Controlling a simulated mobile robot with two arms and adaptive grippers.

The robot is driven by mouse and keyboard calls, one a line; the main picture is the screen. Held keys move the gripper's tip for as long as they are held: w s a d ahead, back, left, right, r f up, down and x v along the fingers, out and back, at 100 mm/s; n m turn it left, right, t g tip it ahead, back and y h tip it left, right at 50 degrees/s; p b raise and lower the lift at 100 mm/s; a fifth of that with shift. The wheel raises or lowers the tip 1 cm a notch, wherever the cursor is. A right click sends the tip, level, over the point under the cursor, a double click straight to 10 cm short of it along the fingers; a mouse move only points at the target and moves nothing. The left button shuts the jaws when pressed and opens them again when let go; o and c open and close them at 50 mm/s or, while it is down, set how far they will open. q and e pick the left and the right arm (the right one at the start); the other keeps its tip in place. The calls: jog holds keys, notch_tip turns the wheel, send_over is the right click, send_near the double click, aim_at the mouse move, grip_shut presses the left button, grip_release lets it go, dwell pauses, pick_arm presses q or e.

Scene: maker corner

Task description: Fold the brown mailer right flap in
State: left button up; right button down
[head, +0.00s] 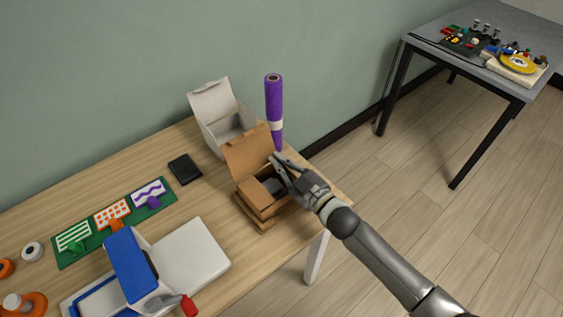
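The brown mailer (246,152) is an open cardboard box near the right end of the wooden table, with its lid raised at the back. A dark grey item (272,186) lies inside it. My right gripper (276,160) is at the mailer's right side, with its fingers over the right edge. The fingers and hand hide most of the right flap, so I cannot tell its angle or whether the fingers touch it. The finger gap is too small to read. My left gripper is not in view.
An open white box (211,103) stands behind the mailer, and an upright purple roll (274,100) stands close behind my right gripper. A black wallet-like item (184,169) lies to the left. A blue and white device (130,262) stands in front. The table's right edge is close.

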jog(key=shift+s+a+f+n, duration=0.15)
jog(key=shift+s+a+n, duration=0.05)
jog(key=shift+n, duration=0.5)
jog(key=c, duration=1.7)
grip_release()
jog(key=v, duration=1.2)
